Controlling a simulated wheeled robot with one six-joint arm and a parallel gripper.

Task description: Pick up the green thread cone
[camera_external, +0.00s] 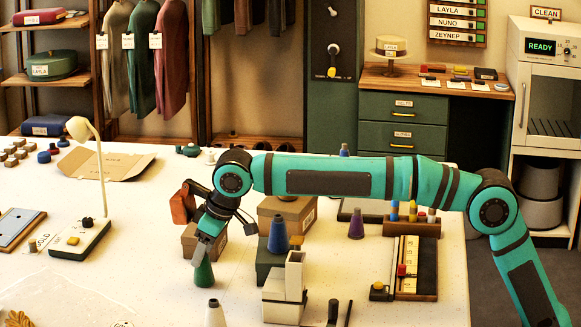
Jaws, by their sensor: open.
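The green thread cone (203,274) stands upright on the white table (140,285), left of the middle. My gripper (206,245) points down right at the top of the cone. Its fingers are open and overlap the cone's tip in this view; I cannot tell whether they touch it. A blue cone (278,236) and a purple cone (356,224) stand to the right, and a white cone (215,313) stands in front near the lower edge.
Cardboard boxes (288,213) and a dark green box (268,265) stand close right of my gripper. A pale block-shaped machine (285,300) is at the front. A desk lamp (95,160) stands left. The table between lamp and cone is mostly clear.

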